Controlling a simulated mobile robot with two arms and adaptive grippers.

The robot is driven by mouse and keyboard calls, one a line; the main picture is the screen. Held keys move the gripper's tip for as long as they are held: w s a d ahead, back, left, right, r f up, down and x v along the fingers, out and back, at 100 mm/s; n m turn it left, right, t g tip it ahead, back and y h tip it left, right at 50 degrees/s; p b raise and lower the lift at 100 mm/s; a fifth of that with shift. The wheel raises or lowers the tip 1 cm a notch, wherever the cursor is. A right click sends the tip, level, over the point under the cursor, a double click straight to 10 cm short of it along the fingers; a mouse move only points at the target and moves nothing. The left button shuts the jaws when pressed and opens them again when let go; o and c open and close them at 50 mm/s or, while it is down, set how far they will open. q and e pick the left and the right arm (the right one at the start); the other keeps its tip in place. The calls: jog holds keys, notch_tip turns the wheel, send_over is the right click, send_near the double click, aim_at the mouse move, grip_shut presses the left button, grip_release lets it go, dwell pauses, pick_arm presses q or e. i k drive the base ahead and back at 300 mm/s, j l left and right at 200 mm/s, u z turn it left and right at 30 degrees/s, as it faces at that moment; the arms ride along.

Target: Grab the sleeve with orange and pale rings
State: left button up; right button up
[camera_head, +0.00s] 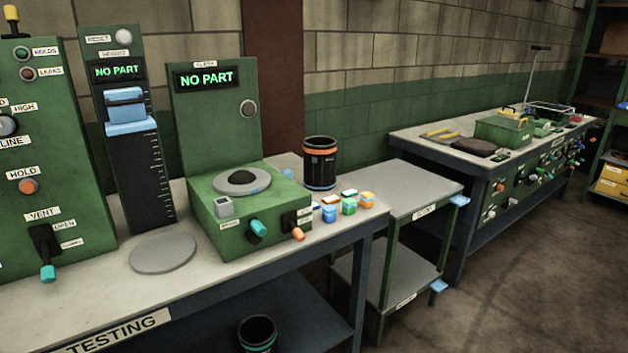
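A black sleeve (320,168) stands upright at the back right corner of the testing bench (100,222). It has an orange ring near its top and a thin pale bluish ring near its bottom. A second black sleeve-like cylinder (257,335) stands low under the bench, with a teal ring; its lower part is cut off by the picture edge. Neither of my grippers is in view.
A green test fixture (236,218) with a round plate sits left of the sleeve. Several small coloured blocks (348,205) lie in front of it. A grey cart (410,187) with a clear top stands to the right, before a cluttered second bench (445,141).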

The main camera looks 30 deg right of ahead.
aim_at(319, 152)
jog(key=i+l+z, duration=0.1)
jog(key=l, duration=0.3)
jog(key=i+l+z, duration=0.15)
jog(key=l, duration=0.2)
jog(key=i+l+z, duration=0.1)
jog(key=l, duration=0.3)
jog(key=i, duration=0.05)
